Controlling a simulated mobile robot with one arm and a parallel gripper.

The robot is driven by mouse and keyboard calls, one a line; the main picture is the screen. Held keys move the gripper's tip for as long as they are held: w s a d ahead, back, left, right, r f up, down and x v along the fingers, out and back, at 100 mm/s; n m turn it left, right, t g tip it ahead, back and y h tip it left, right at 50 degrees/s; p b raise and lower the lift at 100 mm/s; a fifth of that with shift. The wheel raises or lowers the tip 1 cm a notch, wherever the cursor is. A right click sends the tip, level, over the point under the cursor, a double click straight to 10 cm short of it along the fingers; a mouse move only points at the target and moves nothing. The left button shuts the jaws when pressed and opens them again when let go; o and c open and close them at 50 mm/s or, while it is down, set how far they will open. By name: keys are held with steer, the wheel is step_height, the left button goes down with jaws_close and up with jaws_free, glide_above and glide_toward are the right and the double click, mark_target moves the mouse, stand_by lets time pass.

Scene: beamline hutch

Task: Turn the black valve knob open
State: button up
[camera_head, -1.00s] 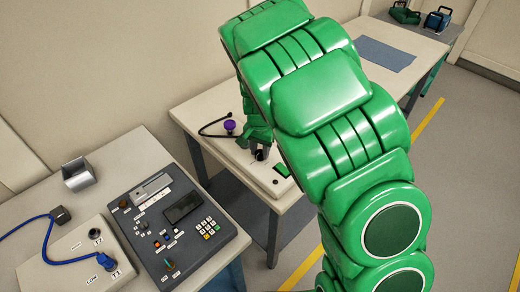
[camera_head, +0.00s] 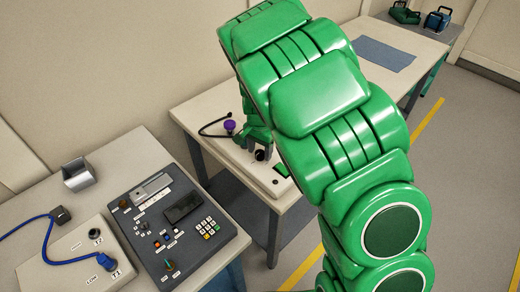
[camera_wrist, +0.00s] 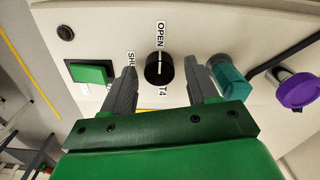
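The black valve knob (camera_wrist: 159,69) sits on the white panel (camera_wrist: 110,22) in the wrist view. Its white line runs up and down in the picture, toward the "OPEN" label (camera_wrist: 160,33). The "SHUT" label (camera_wrist: 131,60) is to its left, partly hidden by a finger, and "T4" is below. My gripper (camera_wrist: 162,73) is open, one finger on each side of the knob with gaps between. In the head view the knob (camera_head: 260,155) shows just below my gripper (camera_head: 262,141), which is partly hidden by my arm.
A green rectangular button (camera_wrist: 90,73) lies left of the knob. A teal fitting (camera_wrist: 228,76) and a purple knob (camera_wrist: 300,91) with a black cable are close on the right. A grey control box (camera_head: 172,225) and a blue-cabled box (camera_head: 75,265) stand on the nearer table.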

mark_target(260, 152)
stand_by(0.3)
step_height(260, 152, up, 7)
steer(key=shift+r, duration=0.4)
stand_by(0.6)
steer(key=shift+s+d+r, duration=0.15)
steer(key=shift+d+r, duration=0.05)
steer(key=shift+r, duration=0.05)
steer(key=s+d+r+n, duration=0.2)
steer(key=s+d+r, duration=0.75)
steer(key=s, duration=0.35)
steer(key=s+d+r+n+g, duration=0.1)
steer(key=s+d+n, duration=0.1)
steer(key=s, duration=0.9)
steer(key=s+d+r+n, duration=0.2)
steer(key=s+d, duration=0.2)
steer(key=s, duration=0.8)
steer(key=shift+r+g, duration=0.3)
steer(key=shift+g, duration=0.1)
